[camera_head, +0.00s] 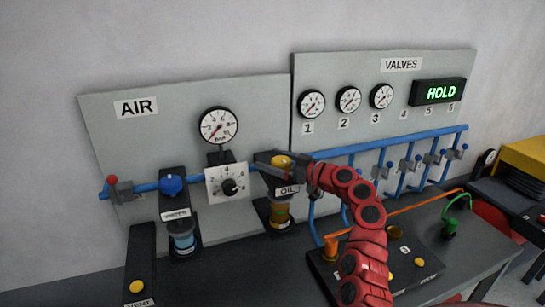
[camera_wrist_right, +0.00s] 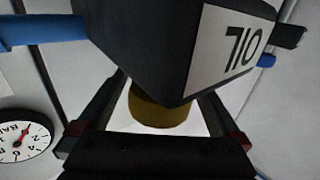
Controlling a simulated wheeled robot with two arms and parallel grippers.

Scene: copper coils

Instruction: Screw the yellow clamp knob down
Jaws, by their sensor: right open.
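A yellow knob (camera_head: 281,160) sits on top of the black OIL unit (camera_head: 287,190) on the wall panel. In the right wrist view the knob (camera_wrist_right: 162,112) shows as a short dull-yellow cylinder against the OIL block (camera_wrist_right: 150,50), whose label appears upside down. My right gripper (camera_head: 272,165) reaches in from the right at the knob's height. Its fingers (camera_wrist_right: 160,100) are open, one on each side of the knob, with gaps visible between them and it. My left gripper is not in view.
A regulator dial (camera_head: 229,187) and gauge (camera_head: 218,126) stand left of the OIL unit. A blue pipe (camera_head: 345,149) runs behind it. Other yellow knobs are on the VENT box (camera_head: 137,286) and on the dark bench plate (camera_head: 420,262).

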